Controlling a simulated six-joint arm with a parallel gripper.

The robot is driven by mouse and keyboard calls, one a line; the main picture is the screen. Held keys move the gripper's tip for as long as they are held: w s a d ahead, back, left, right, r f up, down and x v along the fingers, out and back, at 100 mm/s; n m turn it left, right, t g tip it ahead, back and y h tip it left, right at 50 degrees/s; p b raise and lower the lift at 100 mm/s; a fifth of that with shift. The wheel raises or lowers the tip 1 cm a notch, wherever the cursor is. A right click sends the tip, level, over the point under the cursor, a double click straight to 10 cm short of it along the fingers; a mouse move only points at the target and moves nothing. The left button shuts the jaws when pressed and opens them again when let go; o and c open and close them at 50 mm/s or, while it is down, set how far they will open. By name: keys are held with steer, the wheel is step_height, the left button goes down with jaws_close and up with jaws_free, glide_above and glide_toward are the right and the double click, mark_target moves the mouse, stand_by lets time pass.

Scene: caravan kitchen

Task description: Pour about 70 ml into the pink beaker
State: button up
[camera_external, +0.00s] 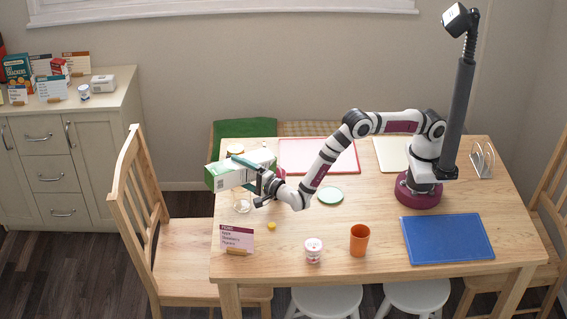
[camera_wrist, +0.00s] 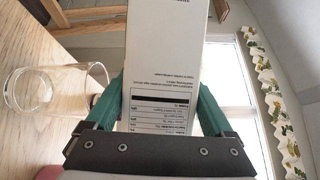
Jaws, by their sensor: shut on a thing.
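My gripper (camera_external: 262,182) is shut on a white and green carton (camera_external: 226,177), held above the left end of the table and tipped far over on its side. In the wrist view the carton (camera_wrist: 165,65) stands between my two green fingers (camera_wrist: 157,105). A clear glass (camera_external: 242,203) stands upright just below the carton; it also shows at the left of the wrist view (camera_wrist: 55,92) and looks empty. No stream of liquid can be seen. I cannot make out a clearly pink beaker; an orange cup (camera_external: 359,240) stands at the front of the table.
A white and pink tub (camera_external: 313,251), a small yellow thing (camera_external: 272,226) and a sign card (camera_external: 237,240) are near the front edge. A blue mat (camera_external: 447,239) lies at right, a red-edged board (camera_external: 309,156) at the back.

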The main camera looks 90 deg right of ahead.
steer(key=shift+w+a, duration=0.3)
steer(key=shift+w, duration=0.05)
steer(key=shift+w+r+m+h, duration=0.2)
steer(key=shift+r+m+h, duration=0.1)
steer(key=shift+r+m, duration=0.1)
stand_by(1.4)
steer(key=shift+w+a+f+n+y, duration=0.15)
steer(key=shift+f+n+y, duration=0.1)
steer(key=shift+n, duration=0.35)
steer(key=shift+w+a+f+n+y, duration=0.1)
steer(key=shift+f+n+y, duration=0.15)
steer(key=shift+n, duration=0.35)
steer(key=n, duration=0.1)
steer(key=n+g, duration=0.1)
steer(key=shift+w+a+f+n+y, duration=0.15)
steer(key=shift+f+n+y, duration=0.15)
steer(key=shift+n, duration=0.1)
steer(key=shift+r, duration=0.1)
